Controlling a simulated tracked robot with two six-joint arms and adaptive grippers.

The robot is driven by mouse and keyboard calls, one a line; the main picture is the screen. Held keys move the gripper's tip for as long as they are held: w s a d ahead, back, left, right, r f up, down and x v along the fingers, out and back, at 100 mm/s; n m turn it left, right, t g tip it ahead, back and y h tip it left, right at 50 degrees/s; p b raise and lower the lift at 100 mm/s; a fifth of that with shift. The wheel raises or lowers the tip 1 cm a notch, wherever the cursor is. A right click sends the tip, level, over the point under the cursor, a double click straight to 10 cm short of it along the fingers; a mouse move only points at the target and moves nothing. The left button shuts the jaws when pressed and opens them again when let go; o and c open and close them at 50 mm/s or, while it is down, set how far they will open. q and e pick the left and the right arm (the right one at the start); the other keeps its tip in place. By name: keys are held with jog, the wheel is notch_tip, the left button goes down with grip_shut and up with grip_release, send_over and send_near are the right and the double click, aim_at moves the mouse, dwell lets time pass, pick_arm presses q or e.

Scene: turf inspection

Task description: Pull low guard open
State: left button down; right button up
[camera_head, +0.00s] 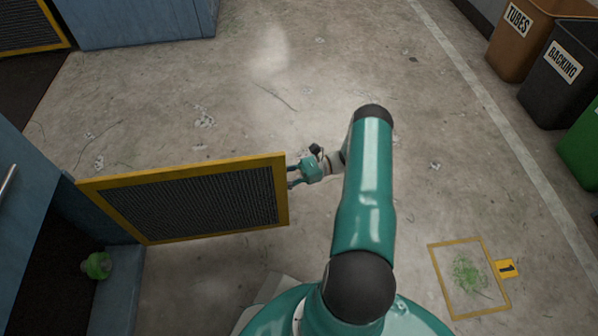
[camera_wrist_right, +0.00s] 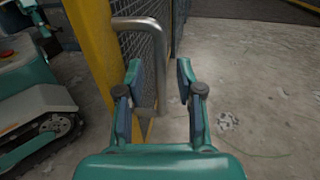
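The low guard (camera_head: 192,198) is a dark mesh panel in a yellow frame, standing out from the blue machine at the left of the head view. In the right wrist view its yellow post (camera_wrist_right: 95,45) and mesh (camera_wrist_right: 141,46) show. A grey tubular handle (camera_wrist_right: 161,62) stands on this side of it. My right gripper (camera_head: 293,177) is at the guard's free edge. In the wrist view my right gripper's fingers (camera_wrist_right: 158,74) are apart, with the handle between them and gaps visible. Whether either finger touches it is unclear. My left gripper is out of view.
The blue machine (camera_head: 28,215) has a dark opening with a green object (camera_head: 97,265) at its lower edge. Bins (camera_head: 559,75) stand at the upper right. A yellow square (camera_head: 467,279) with grass clippings lies at the lower right. The concrete floor beyond the guard is mostly clear.

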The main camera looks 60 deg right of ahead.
jog(key=v, duration=1)
